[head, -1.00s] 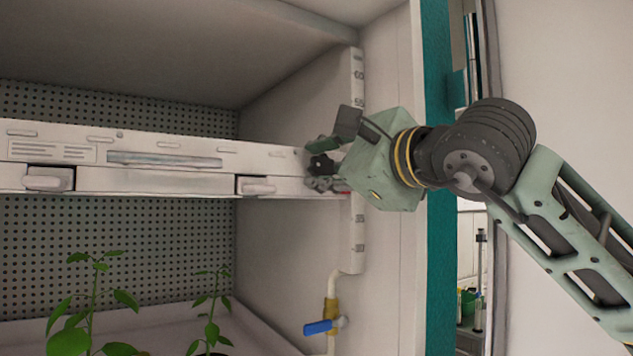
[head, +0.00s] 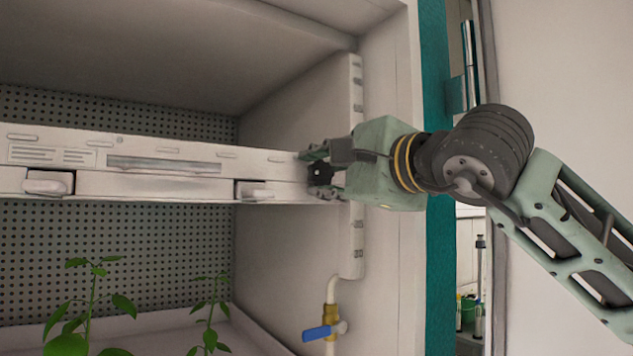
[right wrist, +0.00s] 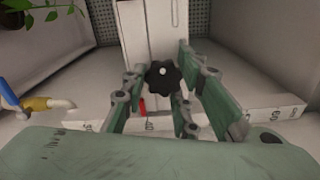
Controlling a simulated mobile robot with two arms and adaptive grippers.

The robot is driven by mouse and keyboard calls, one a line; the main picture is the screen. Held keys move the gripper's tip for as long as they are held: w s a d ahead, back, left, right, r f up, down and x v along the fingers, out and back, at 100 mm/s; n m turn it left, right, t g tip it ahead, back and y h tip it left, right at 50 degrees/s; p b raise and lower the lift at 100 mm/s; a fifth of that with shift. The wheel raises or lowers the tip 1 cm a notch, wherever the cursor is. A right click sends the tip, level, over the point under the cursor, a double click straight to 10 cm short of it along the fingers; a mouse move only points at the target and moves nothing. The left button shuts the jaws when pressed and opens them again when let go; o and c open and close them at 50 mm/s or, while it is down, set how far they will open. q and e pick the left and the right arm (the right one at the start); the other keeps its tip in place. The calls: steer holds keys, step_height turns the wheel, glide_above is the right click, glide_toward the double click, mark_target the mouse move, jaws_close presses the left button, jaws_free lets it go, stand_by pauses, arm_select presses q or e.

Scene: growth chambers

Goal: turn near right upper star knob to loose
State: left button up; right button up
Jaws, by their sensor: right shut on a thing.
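The near right upper star knob (head: 320,172) is black and sits at the right end of the white light bar (head: 207,187), by the slotted rail. It also shows in the right wrist view (right wrist: 163,77), with lobes around a pale centre. My right gripper (head: 318,171) reaches in from the right, with a finger above and a finger below the knob. In the right wrist view the green fingers (right wrist: 166,92) stand on either side of it, and the gripper is shut on it. A small red mark (right wrist: 142,106) shows beside the knob. My left gripper is not in view.
The slotted rail (head: 357,220) runs up the chamber's side wall. A pipe valve with a blue handle (head: 318,333) is below the gripper. Leafy plants (head: 92,310) stand under the bar at lower left. The teal door edge (head: 437,270) is behind my arm.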

steer(key=shift+a+f, duration=0.15)
steer(key=shift+f, duration=0.05)
steer(key=o, duration=0.9)
steer(key=shift+s, duration=0.15)
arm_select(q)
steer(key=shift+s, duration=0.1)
arm_select(e)
steer(key=shift+o, duration=0.8)
steer(key=shift+s+r, duration=0.1)
steer(key=shift+r, duration=0.1)
steer(key=shift+s+d, duration=0.1)
steer(key=shift+d, duration=0.1)
steer(key=v, duration=1.1)
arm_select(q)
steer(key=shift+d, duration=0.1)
arm_select(e)
steer(key=shift+s+f, duration=0.1)
